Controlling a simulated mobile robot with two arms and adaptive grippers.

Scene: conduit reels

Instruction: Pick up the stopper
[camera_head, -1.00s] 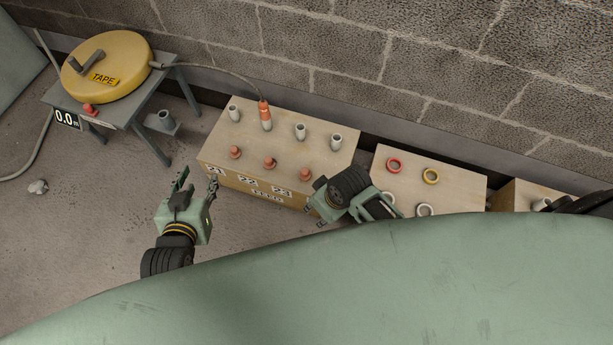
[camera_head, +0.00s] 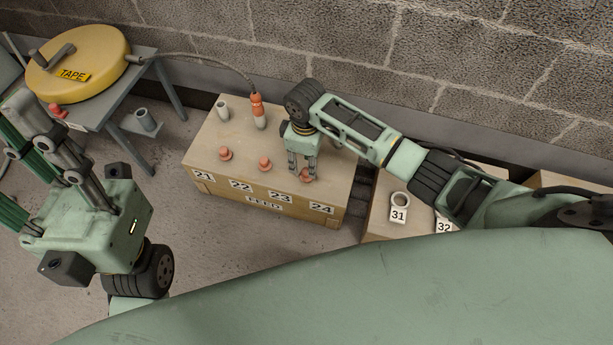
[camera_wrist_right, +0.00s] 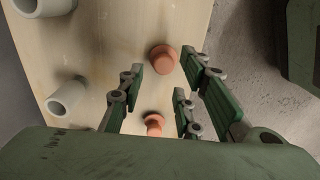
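Orange stoppers stand in a row along the front of the wooden box: the left one (camera_head: 226,153), the middle one (camera_head: 265,163) and the right one (camera_head: 305,175). My right gripper (camera_head: 303,172) points down over the right stopper, its fingers open around or just above it. In the right wrist view a stopper (camera_wrist_right: 163,58) shows between the open fingertips (camera_wrist_right: 161,78), with no clear contact; another stopper (camera_wrist_right: 153,124) shows further back. My left gripper (camera_head: 22,130) is raised close to the camera at the left and looks open and empty.
Grey pipe stubs (camera_head: 223,110) and an orange-collared plug (camera_head: 258,110) on a cable stand behind the stoppers. The box front carries labels 21 to 24. A yellow tape reel (camera_head: 78,65) stands on a table at left. A box with tag 31 (camera_head: 398,215) stands at right.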

